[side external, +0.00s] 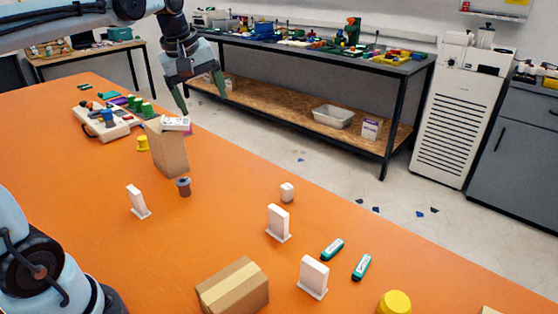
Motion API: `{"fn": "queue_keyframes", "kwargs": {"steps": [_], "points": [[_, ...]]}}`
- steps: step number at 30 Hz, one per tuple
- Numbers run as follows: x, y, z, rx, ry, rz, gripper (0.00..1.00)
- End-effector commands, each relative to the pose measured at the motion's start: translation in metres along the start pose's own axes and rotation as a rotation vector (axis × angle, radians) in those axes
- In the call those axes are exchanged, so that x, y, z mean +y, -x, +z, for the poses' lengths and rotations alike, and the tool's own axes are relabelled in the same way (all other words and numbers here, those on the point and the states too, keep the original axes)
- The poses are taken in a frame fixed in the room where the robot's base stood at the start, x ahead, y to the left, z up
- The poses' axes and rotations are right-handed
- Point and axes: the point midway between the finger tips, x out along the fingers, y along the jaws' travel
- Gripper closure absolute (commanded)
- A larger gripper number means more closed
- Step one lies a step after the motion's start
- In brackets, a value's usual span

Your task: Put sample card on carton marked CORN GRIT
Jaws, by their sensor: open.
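A tall brown carton (170,152) stands upright on the orange table. A flat white piece with dark markings, likely the sample card (175,123), lies on its top. A second, low brown carton (232,288) with a tape strip sits at the front edge of the picture. I cannot read CORN GRIT on either carton. My gripper (203,97) is open and empty, pointing down, above and to the right of the tall carton in the picture. Its fingers appear apart from the white piece.
White upright stands (278,222) are spread over the orange table (100,260). A dark grey-brown pot (184,187) and yellow cup (142,143) are near the tall carton. Teal markers (361,267) lie front right. A loaded tray (104,129) is behind. The table's middle is mostly clear.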

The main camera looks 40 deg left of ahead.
Motion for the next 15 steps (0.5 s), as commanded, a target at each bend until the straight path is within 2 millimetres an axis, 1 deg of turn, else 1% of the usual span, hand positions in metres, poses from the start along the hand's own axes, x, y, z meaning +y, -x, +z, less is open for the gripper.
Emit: {"fn": "queue_keyframes", "kwargs": {"steps": [1,5,9,12,15], "points": [[0.002,0.003,-0.019,-0.008,0.111,-0.028,0.17],[0.002,0.006,-0.060,-0.024,0.396,-0.100,0.17],[-0.007,0.006,-0.101,-0.030,0.703,-0.180,0.17],[-0.018,0.004,-0.126,-0.027,0.909,-0.236,0.17],[-0.029,0.002,-0.144,-0.020,1.080,-0.284,0.17]]}}
